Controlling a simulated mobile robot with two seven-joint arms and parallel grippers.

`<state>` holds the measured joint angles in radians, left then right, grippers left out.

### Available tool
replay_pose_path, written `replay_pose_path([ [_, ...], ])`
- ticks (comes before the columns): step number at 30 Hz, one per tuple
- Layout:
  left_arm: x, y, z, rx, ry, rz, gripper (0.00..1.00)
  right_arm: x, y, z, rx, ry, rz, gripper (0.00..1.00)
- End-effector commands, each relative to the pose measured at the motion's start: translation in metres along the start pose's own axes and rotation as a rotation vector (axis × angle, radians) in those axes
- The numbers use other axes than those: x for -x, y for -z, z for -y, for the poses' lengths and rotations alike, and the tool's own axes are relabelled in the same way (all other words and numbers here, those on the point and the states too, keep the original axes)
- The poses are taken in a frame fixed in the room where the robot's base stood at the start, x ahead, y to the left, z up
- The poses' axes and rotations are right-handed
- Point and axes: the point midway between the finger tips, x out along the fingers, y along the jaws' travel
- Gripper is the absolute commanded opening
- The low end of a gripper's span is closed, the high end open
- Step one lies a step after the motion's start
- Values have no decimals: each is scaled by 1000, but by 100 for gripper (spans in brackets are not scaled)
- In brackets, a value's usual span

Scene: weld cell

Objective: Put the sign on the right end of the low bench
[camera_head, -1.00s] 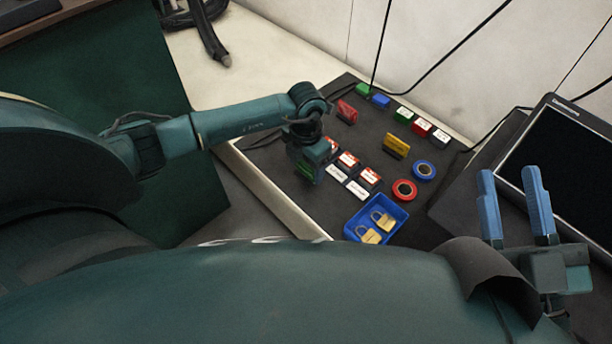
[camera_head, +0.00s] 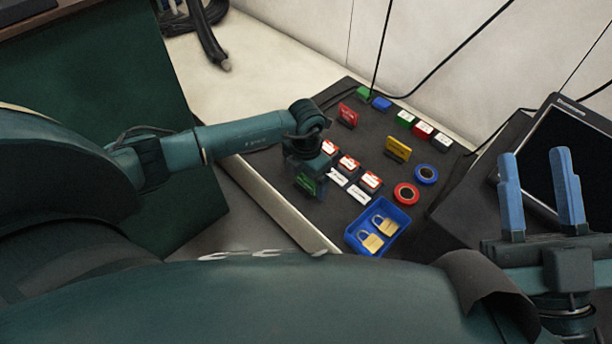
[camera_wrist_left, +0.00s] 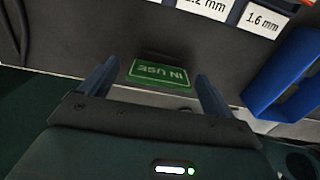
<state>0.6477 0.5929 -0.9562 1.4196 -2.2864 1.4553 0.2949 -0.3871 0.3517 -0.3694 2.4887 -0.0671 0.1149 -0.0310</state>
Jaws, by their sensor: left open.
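A green sign reading "IN USE" (camera_wrist_left: 160,74) shows upside down in the left wrist view, between the two fingers of my left gripper (camera_wrist_left: 157,78). The fingers are open with a gap on both sides of the sign. In the head view the green sign (camera_head: 307,184) shows partly under my left gripper (camera_head: 308,172), at the near left edge of the dark bench top (camera_head: 270,158). A red sign (camera_head: 347,115) and a yellow sign (camera_head: 397,149) stand further back. My right gripper (camera_head: 536,165) is open and empty at the right.
Several small labelled boxes (camera_head: 349,164) are close to the right of my left gripper. A blue tray (camera_head: 352,236) with padlocks, a red roll (camera_head: 406,194) and a blue roll (camera_head: 426,174) lie to the right. A dark monitor (camera_head: 595,165) stands behind my right gripper.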

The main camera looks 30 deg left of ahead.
Motion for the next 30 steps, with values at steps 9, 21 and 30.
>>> replay_pose_path([
  [9,18,0,0,-1,-1,2,89,-1,1,0,-26,-4,38,36],
  [21,101,0,0,0,-1,1,89,29,-30,19,-182,-37,328,36],
  [30,124,0,0,0,0,-1,89,31,-32,18,-150,-37,343,36],
])
